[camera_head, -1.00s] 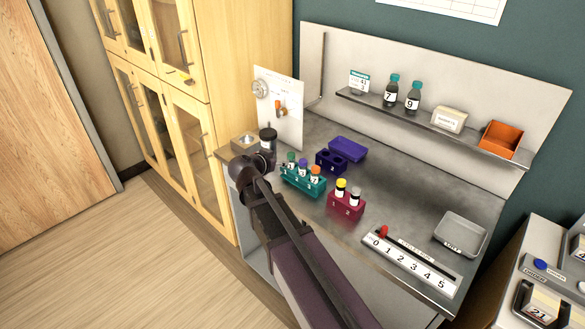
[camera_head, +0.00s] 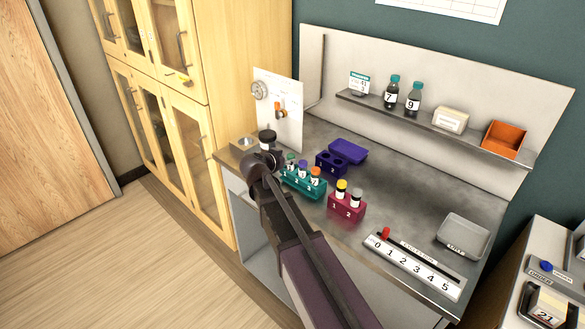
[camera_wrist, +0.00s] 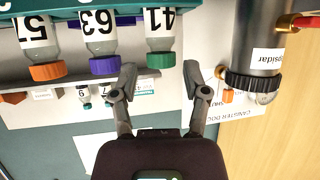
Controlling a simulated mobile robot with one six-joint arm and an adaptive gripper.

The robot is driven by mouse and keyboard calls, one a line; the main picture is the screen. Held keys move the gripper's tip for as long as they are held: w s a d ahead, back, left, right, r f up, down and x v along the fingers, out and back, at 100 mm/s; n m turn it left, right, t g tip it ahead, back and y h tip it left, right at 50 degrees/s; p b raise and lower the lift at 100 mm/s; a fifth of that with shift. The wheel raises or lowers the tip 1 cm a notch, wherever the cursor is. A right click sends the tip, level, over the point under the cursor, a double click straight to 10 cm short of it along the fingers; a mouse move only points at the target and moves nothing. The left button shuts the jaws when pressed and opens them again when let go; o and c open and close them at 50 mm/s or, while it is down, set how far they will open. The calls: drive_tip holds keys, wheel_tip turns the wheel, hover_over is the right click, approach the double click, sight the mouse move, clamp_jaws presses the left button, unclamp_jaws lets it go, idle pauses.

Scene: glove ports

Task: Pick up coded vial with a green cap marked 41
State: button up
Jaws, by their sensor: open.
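The vial with a green cap marked 41 (camera_wrist: 160,24) shows upside down in the wrist view, at the end of a row beside a purple-capped vial marked 63 (camera_wrist: 99,30) and an orange-capped vial marked 57 (camera_wrist: 36,32). In the head view its green cap (camera_head: 291,156) stands at the left end of the teal rack (camera_head: 305,186). My gripper (camera_wrist: 160,70) is open and empty. Its fingertips appear on either side of the green cap in the wrist view; I cannot tell how far short of it they are. In the head view my wrist hides the fingers.
A purple rack (camera_head: 331,163) and a magenta rack (camera_head: 346,207) with vials stand to the right.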

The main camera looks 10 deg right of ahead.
sight(288, 158)
drive_tip(key=shift+b+x, duration=0.65)
drive_tip(key=shift+x, duration=1.3)
drive_tip(key=shift+a, duration=0.1)
drive_tip(key=c, duration=0.7)
